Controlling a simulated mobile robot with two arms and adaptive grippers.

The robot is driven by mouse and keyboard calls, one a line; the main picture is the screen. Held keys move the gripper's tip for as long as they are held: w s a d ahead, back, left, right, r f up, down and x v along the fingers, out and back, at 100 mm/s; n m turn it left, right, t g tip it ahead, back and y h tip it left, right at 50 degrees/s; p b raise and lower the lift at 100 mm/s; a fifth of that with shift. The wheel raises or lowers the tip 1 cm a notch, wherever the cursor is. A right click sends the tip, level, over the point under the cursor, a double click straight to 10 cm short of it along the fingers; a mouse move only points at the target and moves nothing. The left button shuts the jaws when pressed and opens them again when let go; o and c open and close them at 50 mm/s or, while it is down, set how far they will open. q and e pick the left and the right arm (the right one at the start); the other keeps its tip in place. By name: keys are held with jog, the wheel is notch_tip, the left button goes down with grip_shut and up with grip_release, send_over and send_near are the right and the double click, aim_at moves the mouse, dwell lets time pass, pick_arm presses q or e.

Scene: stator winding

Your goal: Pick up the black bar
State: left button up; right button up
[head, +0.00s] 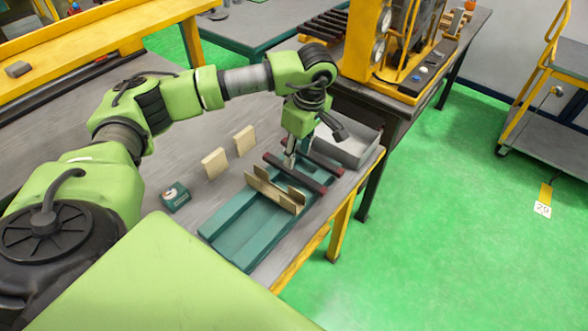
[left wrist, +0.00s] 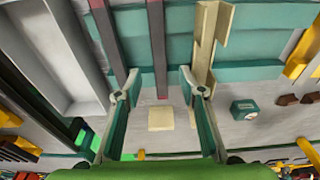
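Two dark bars with reddish sides lie across the green fixture (head: 222,236) on the table. The nearer bar (head: 309,180) is beside the wooden channel pieces (head: 262,186); the farther bar (head: 328,165) is towards the grey bin. My left gripper (head: 289,160) points down at the bars. In the left wrist view, my left gripper (left wrist: 159,74) is open. One dark bar (left wrist: 157,40) shows between its fingertips, with a gap on each side, and the other bar (left wrist: 106,35) is to the left. Whether the fingers are down at bar height is unclear. My right gripper is not in view.
A grey bin (head: 352,150) stands just beyond the bars. Two pale wooden blocks (head: 215,163) (head: 245,141) and a small green box (head: 176,196) are on the table left of the fixture. A yellow machine (head: 385,45) stands behind.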

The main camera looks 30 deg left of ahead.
aim_at(294, 171)
pick_arm(q)
jog(key=f, duration=0.1)
jog(key=f+p, duration=0.1)
jog(key=f, duration=0.1)
jog(key=shift+a+p, duration=0.25)
jog(key=shift+p, duration=0.05)
jog(key=f, duration=0.1)
jog(key=f+p, duration=0.1)
jog(key=f, duration=0.1)
jog(key=shift+a+f, duration=0.2)
jog(key=shift+f, duration=0.1)
jog(key=shift+w+f, duration=0.1)
jog(key=shift+f, duration=0.1)
grip_shut()
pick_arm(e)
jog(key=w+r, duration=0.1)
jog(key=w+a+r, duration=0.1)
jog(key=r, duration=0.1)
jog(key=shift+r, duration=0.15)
